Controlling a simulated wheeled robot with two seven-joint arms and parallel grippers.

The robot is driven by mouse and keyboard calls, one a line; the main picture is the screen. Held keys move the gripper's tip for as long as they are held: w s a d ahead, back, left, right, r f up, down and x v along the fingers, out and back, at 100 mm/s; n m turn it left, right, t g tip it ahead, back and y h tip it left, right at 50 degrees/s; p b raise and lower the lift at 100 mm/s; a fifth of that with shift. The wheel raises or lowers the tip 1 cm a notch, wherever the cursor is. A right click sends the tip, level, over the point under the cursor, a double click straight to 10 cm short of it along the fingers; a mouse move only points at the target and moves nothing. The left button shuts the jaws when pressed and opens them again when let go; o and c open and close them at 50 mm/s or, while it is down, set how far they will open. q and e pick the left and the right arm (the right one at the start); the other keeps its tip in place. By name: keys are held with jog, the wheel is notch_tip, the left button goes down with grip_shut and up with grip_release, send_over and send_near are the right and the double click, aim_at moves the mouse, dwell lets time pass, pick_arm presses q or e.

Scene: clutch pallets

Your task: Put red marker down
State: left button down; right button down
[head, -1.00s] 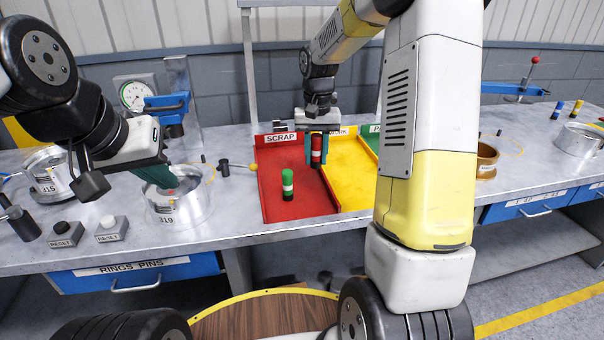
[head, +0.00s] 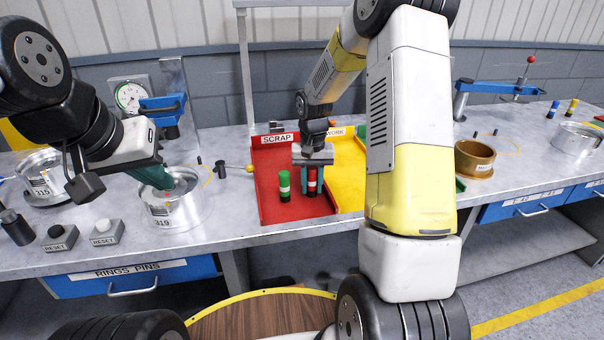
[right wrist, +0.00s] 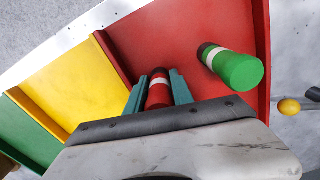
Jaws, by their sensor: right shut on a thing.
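The red marker (head: 312,182) stands upright in the red scrap tray (head: 285,213), between the teal fingers of my right gripper (head: 312,188). In the right wrist view the red marker (right wrist: 159,90) with its white band sits between both fingers (right wrist: 158,92). The gripper is shut on it. Whether its foot touches the tray floor is hard to tell. A green marker (head: 284,186) stands just left of it in the same tray; it also shows in the right wrist view (right wrist: 238,72). My left gripper (head: 160,180) has its fingers down at the ring marked 319 (head: 178,212); its opening is hidden.
The yellow rework tray (head: 347,180) adjoins the red tray on the right, with a low wall between. Reset buttons (head: 104,233) and a ring marked 315 (head: 40,180) stand at left. A bronze ring (head: 475,160) stands at right. The red tray's front is bare.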

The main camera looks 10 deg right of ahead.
jog(key=c, duration=1.1)
grip_release()
jog(key=shift+f, duration=0.1)
notch_tip(320, 180, up, 12)
jog(key=s+a+r+n+t+y, duration=0.1)
jog(key=s+r+t, duration=0.2)
jog(key=s, duration=0.9)
jog(key=s+a+r+n+t+y, duration=0.1)
jog(key=s+r+t, duration=0.2)
jog(key=s+r, duration=0.5)
jog(key=s, duration=0.4)
jog(key=shift+r, duration=0.25)
jog(key=shift+s+a, duration=0.1)
